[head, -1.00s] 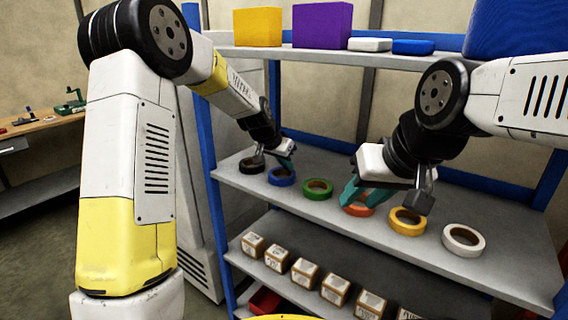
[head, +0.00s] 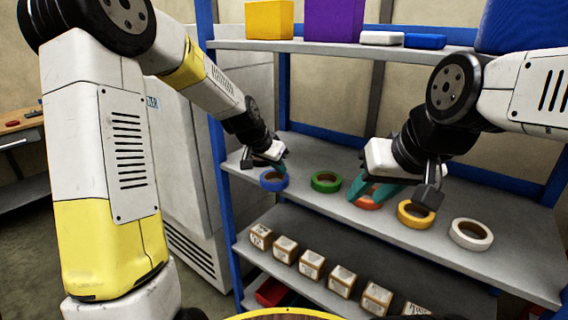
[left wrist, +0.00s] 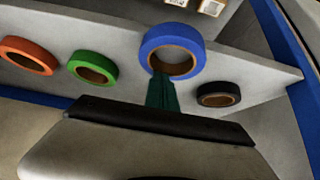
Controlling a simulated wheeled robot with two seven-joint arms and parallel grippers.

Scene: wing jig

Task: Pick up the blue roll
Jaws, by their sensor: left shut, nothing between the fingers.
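The blue roll (head: 272,186) lies on the middle shelf (head: 300,200) near its left end. In the left wrist view the blue roll (left wrist: 172,33) sits just past my fingertips, its brown core showing. My left gripper (head: 272,163) is shut and empty. In the head view it is right by the roll's far side; in the left wrist view its green fingers (left wrist: 162,94) meet at the roll's edge. Whether they touch it, I cannot tell. My right gripper (head: 372,192) is open, its teal fingers apart over the orange roll (head: 368,204), partly hiding it.
A green roll (head: 325,186) lies right of the blue one, then yellow (head: 415,220) and white (head: 471,238) rolls. A black roll (left wrist: 219,99) shows beside the blue one in the left wrist view. Several small boxes stand on the shelf below. A blue post (head: 218,150) stands left.

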